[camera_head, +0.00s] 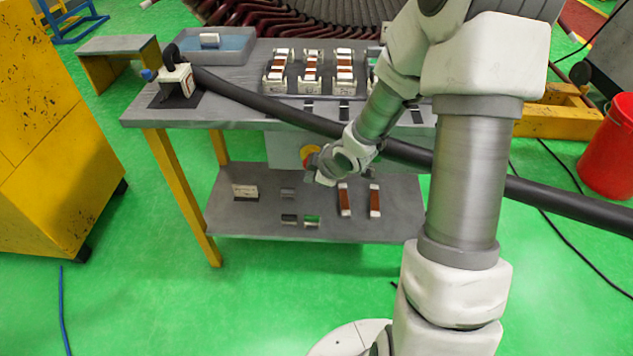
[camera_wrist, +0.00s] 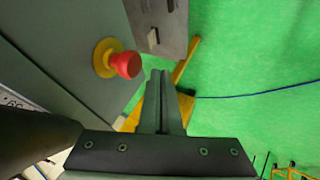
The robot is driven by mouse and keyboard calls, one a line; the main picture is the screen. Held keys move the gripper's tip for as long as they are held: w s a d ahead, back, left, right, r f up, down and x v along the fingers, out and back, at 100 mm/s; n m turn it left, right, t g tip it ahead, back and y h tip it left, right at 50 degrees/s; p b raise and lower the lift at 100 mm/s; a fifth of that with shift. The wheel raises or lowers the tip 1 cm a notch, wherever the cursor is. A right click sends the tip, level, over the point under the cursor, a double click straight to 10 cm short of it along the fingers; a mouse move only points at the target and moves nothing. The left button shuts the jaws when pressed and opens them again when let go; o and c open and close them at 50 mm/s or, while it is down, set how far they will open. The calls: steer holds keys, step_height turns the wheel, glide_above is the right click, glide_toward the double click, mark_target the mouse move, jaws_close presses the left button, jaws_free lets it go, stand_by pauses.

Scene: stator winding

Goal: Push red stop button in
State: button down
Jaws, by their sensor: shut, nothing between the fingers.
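The red stop button (camera_wrist: 126,65) sits on a yellow round base (camera_wrist: 103,58) on the grey panel of a box under the workbench. It stands out from its base in the wrist view. In the head view the button (camera_head: 310,156) shows partly, just beside my gripper (camera_head: 318,178). My gripper is shut and empty. In the wrist view its fingertips (camera_wrist: 160,73) are to the right of the button, with a visible gap between them.
A thick black hose (camera_head: 270,108) crosses the workbench (camera_head: 235,114) and passes close to my arm. The lower shelf (camera_head: 270,222) holds several small parts below my gripper. A yellow cabinet (camera_head: 60,120) stands at left. Green floor in front is clear.

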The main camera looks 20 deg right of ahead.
steer(key=shift+w+d+r, duration=0.1)
steer(key=shift+w+d, duration=0.1)
steer(key=shift+w, duration=0.35)
steer(key=shift+w+d, duration=0.2)
steer(key=shift+w, duration=0.35)
